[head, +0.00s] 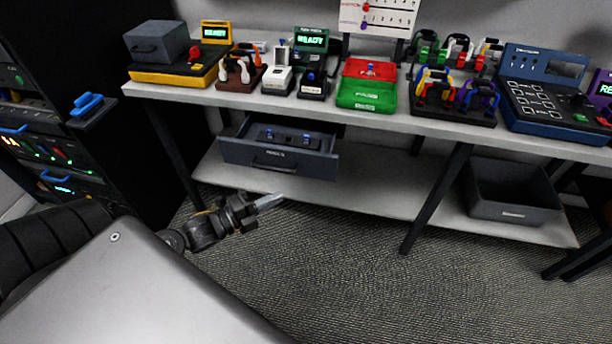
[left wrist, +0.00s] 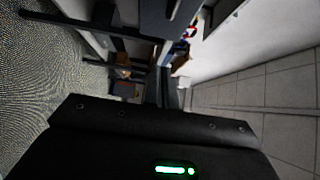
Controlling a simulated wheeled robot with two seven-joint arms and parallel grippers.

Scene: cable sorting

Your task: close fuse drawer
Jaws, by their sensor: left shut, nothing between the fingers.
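The fuse drawer (head: 235,152) is a dark grey drawer under the white bench top in the head view. It is pulled out toward me, and fuses with blue parts (head: 290,137) show inside. Its front has a dark handle (head: 273,165) and a small label. My left gripper (head: 272,201) is shut and empty, in front of and below the drawer front, apart from it. The left wrist view is tilted and shows no fingers. My right gripper is not in view.
The bench (head: 225,97) carries several devices and cable racks. A lower shelf (head: 375,190) holds an open grey bin (head: 512,213) at right. A black rack with blue handles (head: 88,104) stands at left. A dark table leg (head: 436,198) stands right of the drawer. Carpet in front is clear.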

